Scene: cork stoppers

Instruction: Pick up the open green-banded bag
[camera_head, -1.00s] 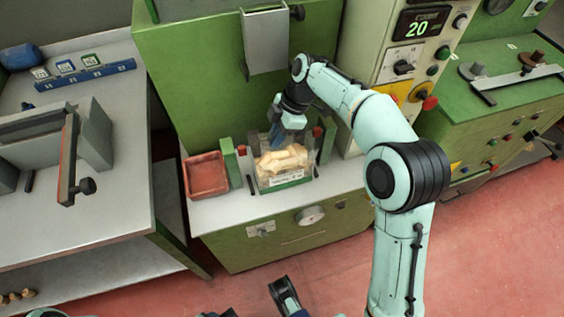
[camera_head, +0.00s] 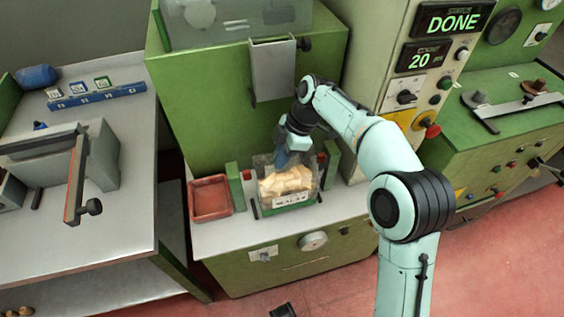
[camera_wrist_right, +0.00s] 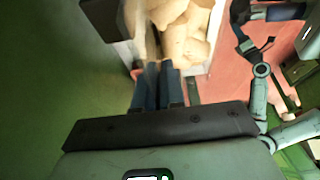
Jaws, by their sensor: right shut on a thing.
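The open bag (camera_head: 285,186) is clear with a green band and a white label, and it is filled with pale cork stoppers. It stands upright on the green machine's ledge, below a grey chute. My right gripper (camera_head: 282,158) is at the bag's back edge and is shut on it. In the right wrist view the blue fingers (camera_wrist_right: 158,75) are close together against the edge of the bag, with the corks (camera_wrist_right: 180,30) just beyond. The exact grip on the film is hard to see. A dark part of my left gripper (camera_head: 283,311) shows at the bottom edge of the head view.
A red tray (camera_head: 210,198) sits left of the bag. Green posts (camera_head: 234,186) flank the bag closely. The grey chute (camera_head: 272,70) hangs above. A panel display (camera_head: 447,20) reads DONE, with 20 below. A bench with a clamp-like device (camera_head: 80,170) stands at left.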

